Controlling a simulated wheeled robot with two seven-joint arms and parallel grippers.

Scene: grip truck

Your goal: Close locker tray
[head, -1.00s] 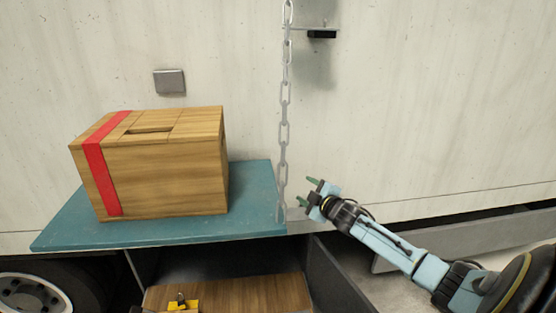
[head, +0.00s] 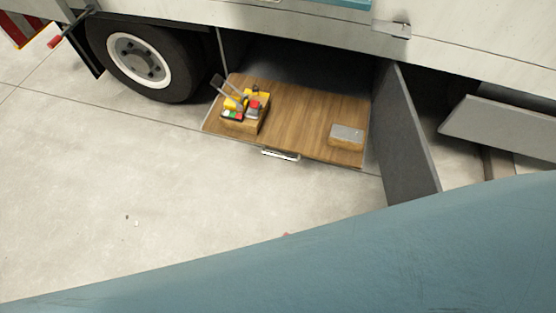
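The locker tray (head: 300,125) has a wooden floor and is pulled out of the dark locker opening (head: 300,62) beneath the truck body. A metal handle (head: 281,155) is on its front edge. On the tray, a small wooden box of tools (head: 245,112) with yellow, red and green parts sits at the left. A small grey-topped wooden block (head: 346,135) sits at the right. The dark locker door (head: 405,130) stands open to the right of the tray. Neither gripper is in view.
A large scratched blue surface (head: 330,260) fills the foreground and hides the floor there; I cannot tell what it is. A truck wheel (head: 140,60) stands left of the locker. Open concrete floor (head: 110,180) lies in front of the tray and wheel.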

